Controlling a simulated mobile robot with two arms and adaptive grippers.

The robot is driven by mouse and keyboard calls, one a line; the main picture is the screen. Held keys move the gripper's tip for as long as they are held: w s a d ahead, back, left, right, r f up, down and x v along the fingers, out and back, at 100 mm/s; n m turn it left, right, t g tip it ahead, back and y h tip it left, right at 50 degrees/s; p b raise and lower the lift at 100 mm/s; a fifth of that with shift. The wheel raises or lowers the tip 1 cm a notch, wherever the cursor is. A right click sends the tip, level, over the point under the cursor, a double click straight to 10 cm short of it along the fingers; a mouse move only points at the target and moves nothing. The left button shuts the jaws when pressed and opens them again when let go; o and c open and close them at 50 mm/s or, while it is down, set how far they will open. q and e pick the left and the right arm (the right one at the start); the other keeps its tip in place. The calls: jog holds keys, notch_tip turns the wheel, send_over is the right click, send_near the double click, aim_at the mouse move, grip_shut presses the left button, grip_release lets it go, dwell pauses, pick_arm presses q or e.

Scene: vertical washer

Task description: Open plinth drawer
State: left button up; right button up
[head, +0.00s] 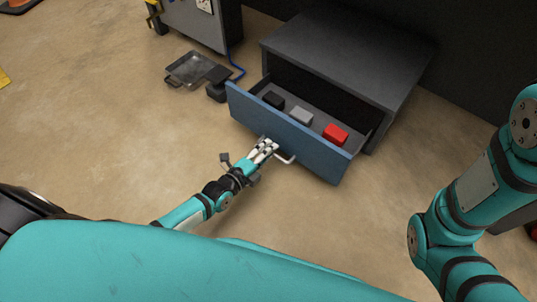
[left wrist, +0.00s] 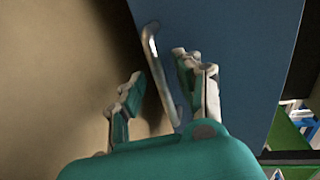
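The plinth drawer (head: 290,132) has a blue front and stands pulled out of a dark grey plinth (head: 345,55). Its pale metal bar handle (head: 286,158) is on the front face. My left gripper (head: 265,147) is at the left part of this handle. In the left wrist view, the handle (left wrist: 158,75) runs between the spread fingers of my left gripper (left wrist: 160,75), with gaps visible beside it. The blue drawer front (left wrist: 235,60) is behind the right finger. My right arm shows at the right of the head view, but its gripper is out of frame.
Inside the drawer lie a black block (head: 273,99), a grey block (head: 301,116) and a red block (head: 335,134). A metal tray (head: 190,70) and a small black object (head: 217,83) are on the floor to the left. A grey cabinet (head: 200,22) stands behind. The floor in front is clear.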

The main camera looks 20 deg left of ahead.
pick_arm(q)
jog(key=shift+w+d, duration=0.15)
jog(key=shift+w, duration=0.2)
jog(key=shift+c, duration=0.3)
grip_shut()
